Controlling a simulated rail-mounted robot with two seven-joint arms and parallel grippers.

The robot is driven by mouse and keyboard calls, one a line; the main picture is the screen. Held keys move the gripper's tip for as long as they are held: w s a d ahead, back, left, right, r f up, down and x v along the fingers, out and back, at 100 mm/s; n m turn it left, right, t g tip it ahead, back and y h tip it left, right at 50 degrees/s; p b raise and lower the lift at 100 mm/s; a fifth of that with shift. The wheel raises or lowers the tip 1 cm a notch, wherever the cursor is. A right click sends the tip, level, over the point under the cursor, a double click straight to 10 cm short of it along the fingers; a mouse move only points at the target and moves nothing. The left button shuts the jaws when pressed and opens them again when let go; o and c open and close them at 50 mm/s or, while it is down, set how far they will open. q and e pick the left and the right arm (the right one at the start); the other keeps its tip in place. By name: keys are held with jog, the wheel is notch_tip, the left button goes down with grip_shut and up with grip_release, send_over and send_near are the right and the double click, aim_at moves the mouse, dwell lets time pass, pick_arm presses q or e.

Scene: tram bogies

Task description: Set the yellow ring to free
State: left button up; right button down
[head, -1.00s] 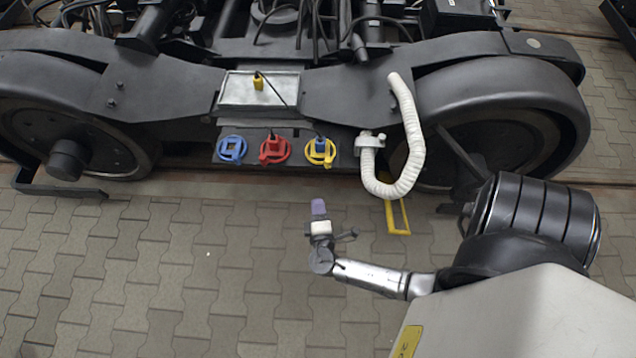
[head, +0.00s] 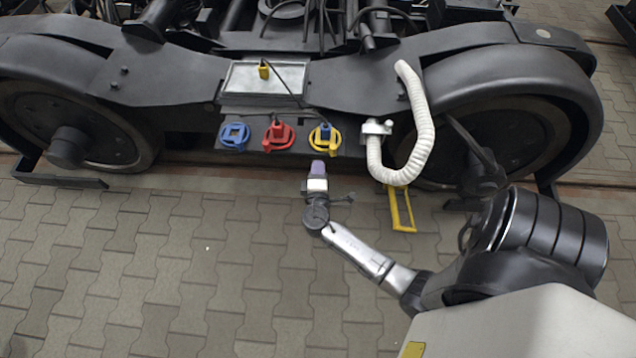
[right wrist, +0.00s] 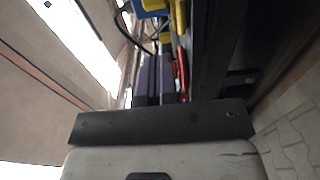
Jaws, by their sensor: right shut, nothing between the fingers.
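The yellow ring (head: 322,146) is on the dark panel of the bogie, rightmost in a row of three coloured rings. A dark blue plug with a black cable sits at its middle. My right gripper (head: 318,166), with purple fingertips, is just below the yellow ring in the head view; it looks shut and empty. I cannot tell whether it touches the ring. In the right wrist view the purple fingers (right wrist: 155,80) lie together, with a yellow part (right wrist: 180,14) and a blue part (right wrist: 152,6) beyond them. My left gripper is not in view.
A red ring (head: 279,138) and a blue ring (head: 234,137) sit left of the yellow one. A metal tray (head: 240,80) with a yellow plug (head: 264,72) is above. A white hose (head: 424,140) and yellow bracket (head: 402,210) are to the right. The paving below is clear.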

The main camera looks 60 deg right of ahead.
aim_at(333, 152)
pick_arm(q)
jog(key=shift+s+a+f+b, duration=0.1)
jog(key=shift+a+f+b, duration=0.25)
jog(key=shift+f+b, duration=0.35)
pick_arm(e)
jog(key=d, duration=0.4)
jog(key=shift+s+d, duration=0.3)
jog(key=shift+d, duration=0.1)
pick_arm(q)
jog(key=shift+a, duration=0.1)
pick_arm(e)
jog(key=shift+a, duration=0.1)
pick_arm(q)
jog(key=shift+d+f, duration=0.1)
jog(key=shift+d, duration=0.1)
pick_arm(e)
jog(key=shift+s+d, duration=0.25)
jog(key=shift+d, duration=0.2)
jog(key=shift+s+d, duration=0.25)
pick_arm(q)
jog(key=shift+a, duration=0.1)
